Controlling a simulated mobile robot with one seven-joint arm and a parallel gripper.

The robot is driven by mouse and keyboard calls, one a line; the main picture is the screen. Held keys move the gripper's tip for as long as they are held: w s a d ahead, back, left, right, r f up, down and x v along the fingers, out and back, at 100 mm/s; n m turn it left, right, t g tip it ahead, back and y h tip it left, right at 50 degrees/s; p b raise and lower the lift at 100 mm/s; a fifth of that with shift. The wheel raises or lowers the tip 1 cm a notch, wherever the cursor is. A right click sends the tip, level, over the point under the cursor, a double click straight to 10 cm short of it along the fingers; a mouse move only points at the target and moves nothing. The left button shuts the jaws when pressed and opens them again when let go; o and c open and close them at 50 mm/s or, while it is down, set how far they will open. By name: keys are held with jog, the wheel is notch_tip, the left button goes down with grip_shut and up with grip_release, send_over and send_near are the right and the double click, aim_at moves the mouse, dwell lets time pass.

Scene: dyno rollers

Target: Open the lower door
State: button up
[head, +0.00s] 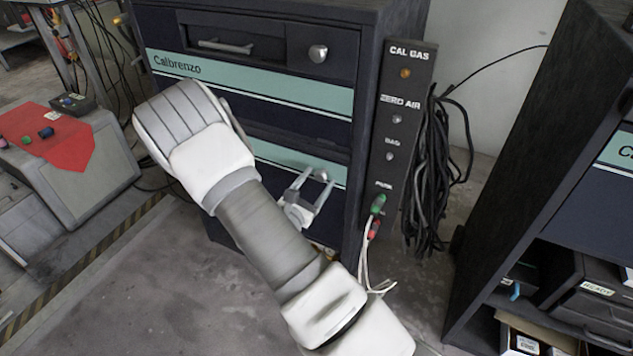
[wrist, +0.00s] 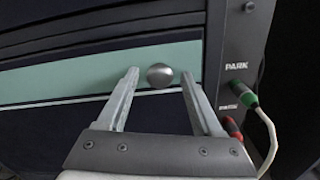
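The lower door (head: 281,155) is a dark cabinet front with a teal stripe, partly hidden behind my arm in the head view. It looks closed. The door's teal stripe fills much of the wrist view (wrist: 62,88). A round metal knob (wrist: 159,76) sits on this stripe near its right end. My gripper (head: 317,176) is open in front of the door's right side. In the wrist view my gripper (wrist: 160,73) has one finger on each side of the knob, with a visible gap on both sides. I cannot tell how deep the fingers reach around it.
An upper door (head: 318,53) with its own knob and a bar handle sits above. A control strip (head: 398,125) with plugs and black cables stands right of the cabinet. Another dark cabinet (head: 540,130) is at the far right. A bench with red cloth (head: 45,135) is left.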

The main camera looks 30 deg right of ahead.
grip_shut()
dwell(1.2)
